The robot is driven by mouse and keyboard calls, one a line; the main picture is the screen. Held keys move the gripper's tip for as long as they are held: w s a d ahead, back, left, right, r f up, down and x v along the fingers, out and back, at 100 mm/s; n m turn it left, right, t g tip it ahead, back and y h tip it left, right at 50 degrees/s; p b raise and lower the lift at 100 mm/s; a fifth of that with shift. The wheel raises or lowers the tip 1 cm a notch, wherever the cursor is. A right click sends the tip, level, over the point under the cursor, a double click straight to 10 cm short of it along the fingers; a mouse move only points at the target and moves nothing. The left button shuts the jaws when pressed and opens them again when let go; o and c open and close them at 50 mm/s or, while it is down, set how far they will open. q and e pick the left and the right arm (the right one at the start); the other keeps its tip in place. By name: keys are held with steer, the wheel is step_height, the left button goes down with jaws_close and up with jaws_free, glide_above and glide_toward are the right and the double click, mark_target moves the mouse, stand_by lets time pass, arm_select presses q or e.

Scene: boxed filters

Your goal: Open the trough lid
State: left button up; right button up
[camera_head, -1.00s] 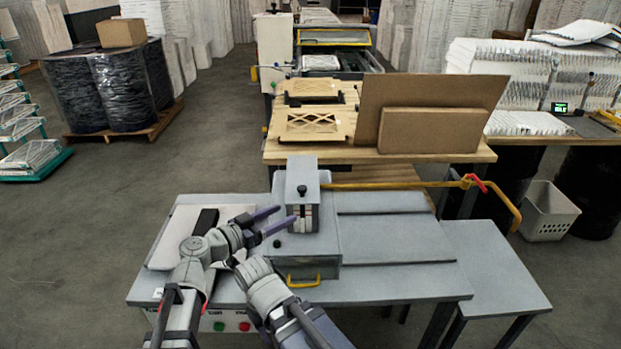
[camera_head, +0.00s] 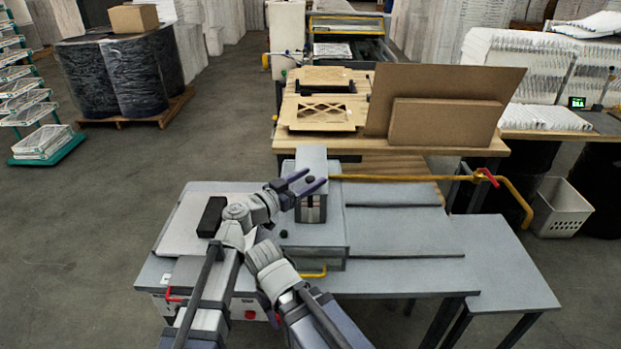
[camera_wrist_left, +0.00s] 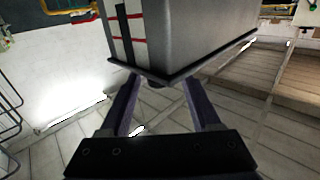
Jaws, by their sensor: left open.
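I cannot tell which part is the trough lid; the knobbed top looks likely. Contact cannot be seen. My right gripper does not show.
A yellow bar (camera_head: 405,178) runs right from the box to a red-handled lever (camera_head: 487,177). A yellow handle (camera_head: 312,273) is on the machine's front. A black block (camera_head: 212,217) lies at left. Cardboard sheets (camera_head: 445,120) stand on the bench behind.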

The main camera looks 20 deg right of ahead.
arm_select(q)
steer(key=shift+w+d, duration=0.15)
steer(key=shift+d, duration=0.15)
steer(key=shift+c, duration=0.4)
jaws_close()
stand_by(0.9)
